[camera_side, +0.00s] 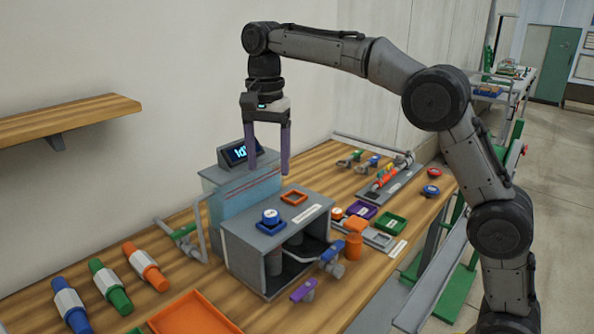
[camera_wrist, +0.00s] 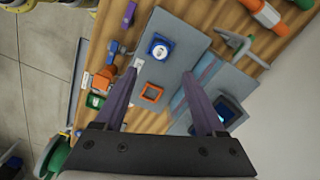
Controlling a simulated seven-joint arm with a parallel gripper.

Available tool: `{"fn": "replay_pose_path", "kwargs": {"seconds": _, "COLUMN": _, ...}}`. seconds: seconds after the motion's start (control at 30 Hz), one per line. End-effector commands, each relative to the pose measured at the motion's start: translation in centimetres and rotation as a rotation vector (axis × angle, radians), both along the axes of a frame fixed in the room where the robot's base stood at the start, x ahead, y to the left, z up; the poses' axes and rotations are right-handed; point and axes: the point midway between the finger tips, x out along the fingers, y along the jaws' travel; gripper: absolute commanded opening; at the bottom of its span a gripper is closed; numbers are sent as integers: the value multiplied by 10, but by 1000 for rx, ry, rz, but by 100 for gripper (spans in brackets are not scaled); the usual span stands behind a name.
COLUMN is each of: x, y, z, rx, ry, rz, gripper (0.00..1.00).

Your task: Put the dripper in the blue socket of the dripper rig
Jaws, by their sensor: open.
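The dripper rig (camera_side: 252,240) is a grey box with a blue and an orange square socket on top. A round blue dripper with a white top (camera_side: 270,215) is at the blue socket (camera_side: 262,229), appearing upright and within its frame. The dripper also shows in the wrist view (camera_wrist: 160,48), inside the blue frame (camera_wrist: 152,38). The orange socket (camera_side: 294,198) is empty; it shows in the wrist view too (camera_wrist: 151,93). My gripper (camera_side: 270,171) is open and empty, above the rig and apart from the dripper. How deep the dripper sits cannot be told.
A display (camera_side: 240,152) stands on a pale blue-grey box behind the rig. Coloured trays (camera_side: 391,225) and valves (camera_side: 331,254) lie to its right. Blue, green and orange fittings (camera_side: 108,287) and an orange tray (camera_side: 196,314) are at the left front. A shelf (camera_side: 70,118) juts from the wall.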

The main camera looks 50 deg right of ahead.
Motion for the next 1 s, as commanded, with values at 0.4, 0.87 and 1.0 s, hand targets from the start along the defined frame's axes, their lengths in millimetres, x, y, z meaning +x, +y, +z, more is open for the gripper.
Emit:
{"fn": "replay_pose_path", "kwargs": {"seconds": 0.4, "x": -49, "y": -14, "z": 21, "rx": -1, "ry": -85, "rz": 189, "gripper": 72}}
{"fn": "replay_pose_path", "kwargs": {"seconds": 0.87, "x": -213, "y": -42, "z": -7, "rx": -129, "ry": -330, "rz": 794, "gripper": 72}}
{"fn": "replay_pose_path", "kwargs": {"seconds": 1.0, "x": -257, "y": -47, "z": -38, "rx": -197, "ry": -385, "rz": 960, "gripper": 72}}
